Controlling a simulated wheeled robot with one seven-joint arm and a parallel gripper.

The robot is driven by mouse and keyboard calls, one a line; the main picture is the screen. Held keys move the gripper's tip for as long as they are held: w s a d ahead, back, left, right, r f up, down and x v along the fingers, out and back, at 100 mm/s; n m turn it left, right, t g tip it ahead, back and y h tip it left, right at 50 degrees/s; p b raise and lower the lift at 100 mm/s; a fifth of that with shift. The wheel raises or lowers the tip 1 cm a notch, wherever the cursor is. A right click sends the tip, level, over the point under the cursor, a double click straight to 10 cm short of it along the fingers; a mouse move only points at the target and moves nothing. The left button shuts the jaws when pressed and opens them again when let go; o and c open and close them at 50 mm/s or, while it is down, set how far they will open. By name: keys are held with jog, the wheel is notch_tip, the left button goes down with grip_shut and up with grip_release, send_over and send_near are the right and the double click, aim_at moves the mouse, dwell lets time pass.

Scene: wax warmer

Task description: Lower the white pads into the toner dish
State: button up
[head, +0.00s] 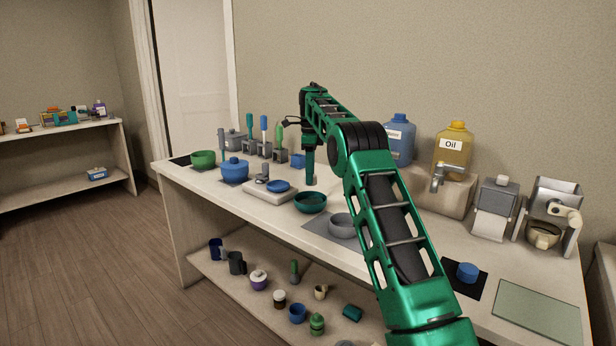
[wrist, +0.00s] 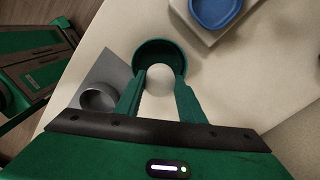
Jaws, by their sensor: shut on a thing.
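My gripper (wrist: 159,88) is shut on round white pads (wrist: 159,79), which sit between its two fingertips. In the wrist view the pads overlap the near part of a teal dish (wrist: 157,47), which looks empty where it shows. In the head view my gripper (head: 310,182) points straight down, just behind the teal dish (head: 310,203); the pads cannot be made out there. Their height above the dish is hard to tell. A grey dish (head: 343,226) stands beside it on a grey mat, also in the wrist view (wrist: 98,97). No label shows which is the toner dish.
A white block with a blue dish (head: 278,186) stands left of the teal dish. A blue pot (head: 234,170) and green bowl (head: 203,158) are farther left. Oil (head: 453,148) and blue jugs stand at the back. My arm hides part of the right side.

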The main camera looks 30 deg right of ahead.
jog(key=shift+f, duration=0.2)
jog(key=shift+f, duration=1.65)
jog(key=shift+f, duration=2.5)
dwell(1.2)
jog(key=o, duration=1.1)
jog(key=r, duration=1.1)
jog(key=shift+w+d, duration=0.1)
jog(key=shift+w, duration=0.2)
